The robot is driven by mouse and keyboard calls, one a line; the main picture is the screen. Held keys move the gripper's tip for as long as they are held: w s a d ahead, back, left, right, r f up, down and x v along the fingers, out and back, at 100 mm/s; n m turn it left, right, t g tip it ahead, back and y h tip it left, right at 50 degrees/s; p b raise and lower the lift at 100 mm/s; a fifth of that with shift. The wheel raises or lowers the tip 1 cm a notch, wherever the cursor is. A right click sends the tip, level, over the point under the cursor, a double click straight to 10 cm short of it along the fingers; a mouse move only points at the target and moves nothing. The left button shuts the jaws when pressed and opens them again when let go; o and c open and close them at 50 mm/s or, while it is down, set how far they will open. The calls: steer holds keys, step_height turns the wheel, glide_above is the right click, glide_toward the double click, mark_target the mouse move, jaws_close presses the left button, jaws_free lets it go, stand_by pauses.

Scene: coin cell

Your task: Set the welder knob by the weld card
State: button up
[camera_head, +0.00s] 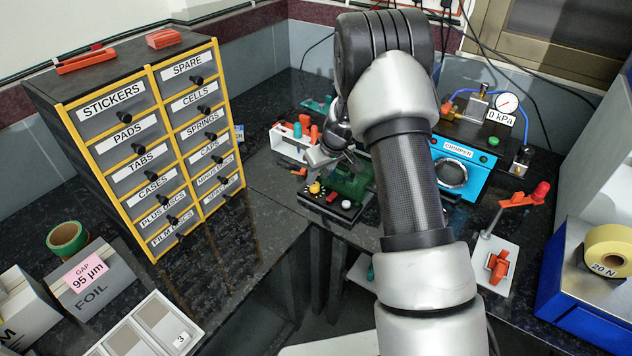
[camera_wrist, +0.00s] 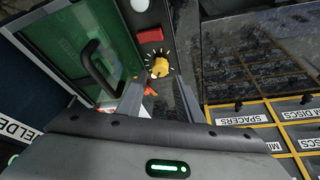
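The yellow welder knob (camera_wrist: 160,67) sits on a black panel with pale dial marks around it. It also shows in the head view (camera_head: 314,188), at the left end of the panel (camera_head: 343,214). My gripper (camera_wrist: 158,84) is open, its two fingers pointing at the knob, one to each side. I cannot tell whether they touch it. A small orange-red piece (camera_wrist: 150,89) shows between the fingers. In the head view my gripper (camera_head: 328,158) is just above and behind the knob, partly hidden by my arm. I cannot make out a weld card.
A green clear cover (camera_wrist: 88,45) with a dark handle stands beside the panel. A red button (camera_wrist: 150,36) is near the knob. The labelled drawer cabinet (camera_head: 150,140) stands left, the blue crimper (camera_head: 462,170) right. Bare dark counter (camera_head: 265,225) lies between cabinet and panel.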

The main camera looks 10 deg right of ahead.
mark_target(315, 184)
steer(key=x, duration=0.5)
steer(key=shift+r, duration=0.1)
steer(key=c, duration=0.8)
steer(key=shift+o, duration=0.2)
